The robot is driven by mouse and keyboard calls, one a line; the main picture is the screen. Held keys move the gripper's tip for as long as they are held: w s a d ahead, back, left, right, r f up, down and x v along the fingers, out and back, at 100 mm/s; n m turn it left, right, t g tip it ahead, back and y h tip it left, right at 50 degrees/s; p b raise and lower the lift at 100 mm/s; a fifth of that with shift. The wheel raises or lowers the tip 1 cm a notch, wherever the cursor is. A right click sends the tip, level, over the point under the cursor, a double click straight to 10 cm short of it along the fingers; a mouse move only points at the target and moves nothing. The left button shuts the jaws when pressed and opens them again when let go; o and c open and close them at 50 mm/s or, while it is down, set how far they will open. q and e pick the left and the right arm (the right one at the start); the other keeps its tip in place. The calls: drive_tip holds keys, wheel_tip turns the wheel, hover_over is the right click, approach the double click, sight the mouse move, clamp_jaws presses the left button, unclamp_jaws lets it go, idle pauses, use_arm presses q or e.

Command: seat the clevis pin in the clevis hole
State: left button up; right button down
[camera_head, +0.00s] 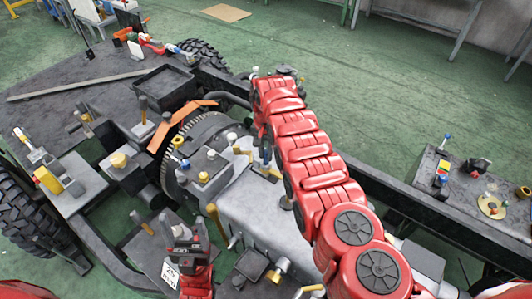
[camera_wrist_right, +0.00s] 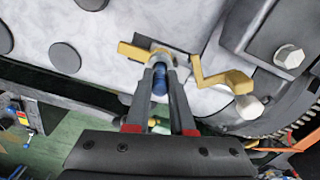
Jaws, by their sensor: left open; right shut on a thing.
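My right gripper (camera_wrist_right: 160,75) is shut on a pin with a blue shaft (camera_wrist_right: 160,80) and a pale metal end, which I take to be the clevis pin. The pin's pale end is at a yellow bracket (camera_wrist_right: 138,52) on the grey casting. I cannot tell whether it is in a hole, and no clevis hole shows clearly. In the head view the right gripper (camera_head: 266,157) points down at the casting, partly hidden by my red arm. My left gripper (camera_head: 184,224) is open and empty, low in the head view, left of the casting.
A bent yellow crank (camera_wrist_right: 222,78) and a bolt (camera_wrist_right: 289,56) stand close right of the pin. A toothed ring (camera_head: 172,160) and a box with knobs (camera_head: 205,172) lie left of the casting (camera_head: 255,212). A dark tray (camera_head: 162,85) stands further back.

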drive_tip(key=shift+f, duration=0.1)
drive_tip(key=shift+f, duration=0.1)
drive_tip(key=c, duration=0.8)
unclamp_jaws()
